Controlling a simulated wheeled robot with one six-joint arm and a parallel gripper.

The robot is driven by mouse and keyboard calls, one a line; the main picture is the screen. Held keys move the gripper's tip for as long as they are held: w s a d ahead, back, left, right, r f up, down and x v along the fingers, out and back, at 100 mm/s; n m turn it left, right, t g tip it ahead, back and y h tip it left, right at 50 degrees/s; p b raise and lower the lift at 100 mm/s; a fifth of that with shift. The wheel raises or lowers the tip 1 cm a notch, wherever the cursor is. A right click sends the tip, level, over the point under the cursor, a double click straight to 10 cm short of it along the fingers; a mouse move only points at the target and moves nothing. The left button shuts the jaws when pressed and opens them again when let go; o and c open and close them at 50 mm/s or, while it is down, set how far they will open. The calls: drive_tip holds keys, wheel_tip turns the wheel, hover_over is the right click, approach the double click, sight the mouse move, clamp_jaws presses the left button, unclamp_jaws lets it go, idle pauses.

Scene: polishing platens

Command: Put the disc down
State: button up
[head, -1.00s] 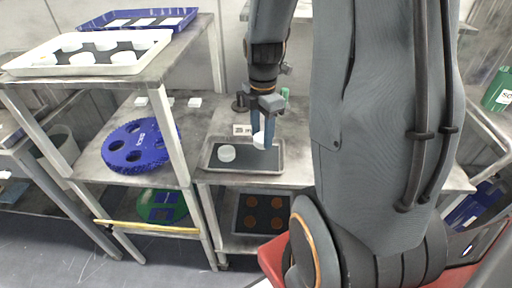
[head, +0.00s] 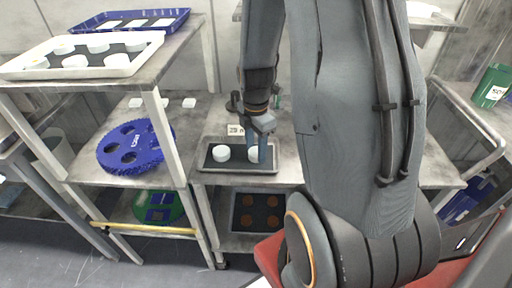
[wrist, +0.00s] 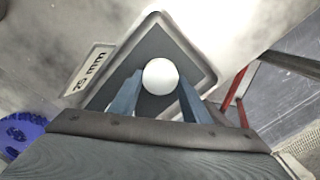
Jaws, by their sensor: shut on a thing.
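My gripper (head: 258,154) points down, shut on a white disc (head: 253,153). The disc also shows between the blue fingers in the wrist view (wrist: 160,76). It is over the right part of a small grey tray with a dark mat (head: 238,169). It looks at or very near the mat; I cannot tell whether it touches. A second white disc (head: 221,153) lies on the mat to the left, apart from the held one.
A "25 mm" label (wrist: 90,73) stands beside the tray. A blue holed platen (head: 135,146) lies on the table to the left. A white tray of discs (head: 118,62) is on the shelf above. A dark tray with brown discs (head: 258,212) sits below.

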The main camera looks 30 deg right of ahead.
sight(256, 152)
drive_tip(key=o, duration=1.1)
drive_tip(key=shift+o, duration=0.2)
wheel_tip(256, 152, up, 12)
drive_tip(key=f, duration=0.1)
drive_tip(key=s+a+f+m+t+b, duration=0.1)
drive_tip(key=s+a+f+m, duration=0.1)
drive_tip(key=s+a+m, duration=0.5)
drive_tip(key=shift+s+a+m, duration=0.2)
drive_tip(key=shift+a+m, duration=2.65)
drive_tip(key=shift+m, duration=2.85)
